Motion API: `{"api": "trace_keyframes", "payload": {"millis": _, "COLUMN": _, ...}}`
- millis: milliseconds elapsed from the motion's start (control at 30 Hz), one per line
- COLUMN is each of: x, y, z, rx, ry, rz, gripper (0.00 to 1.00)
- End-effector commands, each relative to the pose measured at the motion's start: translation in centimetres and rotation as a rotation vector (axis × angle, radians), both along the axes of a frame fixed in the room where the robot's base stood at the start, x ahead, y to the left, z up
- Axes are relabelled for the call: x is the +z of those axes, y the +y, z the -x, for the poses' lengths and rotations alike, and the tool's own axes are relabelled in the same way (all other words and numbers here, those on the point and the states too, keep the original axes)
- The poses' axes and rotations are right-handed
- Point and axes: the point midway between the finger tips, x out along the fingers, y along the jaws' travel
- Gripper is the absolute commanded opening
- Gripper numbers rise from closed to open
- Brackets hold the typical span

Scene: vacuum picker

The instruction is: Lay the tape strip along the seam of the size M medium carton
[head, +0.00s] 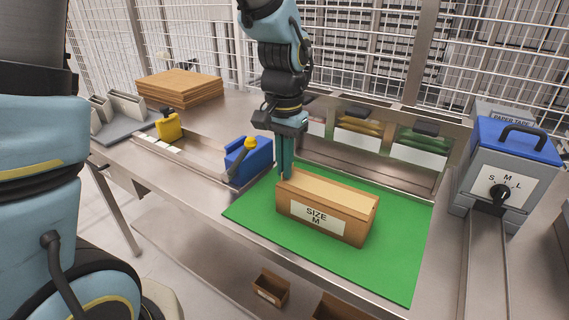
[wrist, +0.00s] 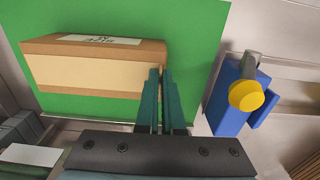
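The size M carton (head: 311,221) sits on a green mat, its "SIZE M" label facing the front. A pale tan band (head: 330,191) runs lengthwise along its top, between darker brown edges. The band also shows in the wrist view (wrist: 85,74). I cannot tell whether it is the tape strip or bare board. My gripper (head: 285,177) points down at the carton's left end in the head view. In the wrist view its fingertips (wrist: 161,71) are close together at the carton's end, with nothing visible between them. Contact with the carton is unclear.
A blue holder (head: 248,163) with a yellow knob stands left of the mat (head: 400,270). A paper tape machine (head: 510,160) with an S-M-L dial stands at right. Bins (head: 360,128) line the back, and flat cardboard (head: 180,88) lies at back left. The mat's front right is clear.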

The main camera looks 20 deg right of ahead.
Motion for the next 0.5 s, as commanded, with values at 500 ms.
{"api": "trace_keyframes", "payload": {"millis": 500, "x": 0.00, "y": 0.00, "z": 0.00, "rx": 0.000, "ry": 0.000, "rz": 0.000, "gripper": 0.40}}
